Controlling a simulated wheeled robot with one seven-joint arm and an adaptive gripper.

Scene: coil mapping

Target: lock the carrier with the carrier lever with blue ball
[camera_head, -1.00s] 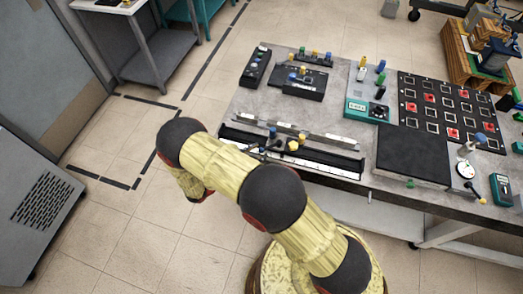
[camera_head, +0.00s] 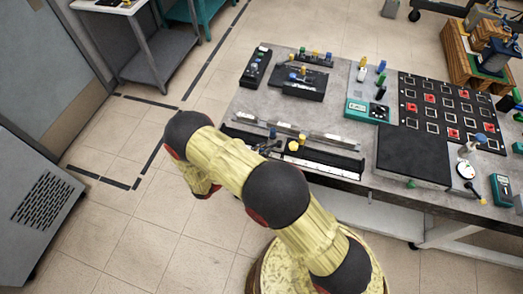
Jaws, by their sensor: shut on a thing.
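The carrier (camera_head: 283,145) sits on the long rail (camera_head: 325,157) near the front edge of the grey table. Its lever with the blue ball (camera_head: 272,132) stands at the carrier's back left. A yellow ball (camera_head: 293,146) shows at the carrier's right. My gripper (camera_head: 262,149) is at the carrier's left side, small, dark and partly hidden behind my yellow arm. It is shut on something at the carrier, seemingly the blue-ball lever. The exact contact is too small to see.
A black board (camera_head: 412,155) and a panel with red squares (camera_head: 449,105) lie to the right. A teal meter box (camera_head: 367,110) and black blocks (camera_head: 304,88) stand behind the rail. Clear floor (camera_head: 140,215) lies left of the table.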

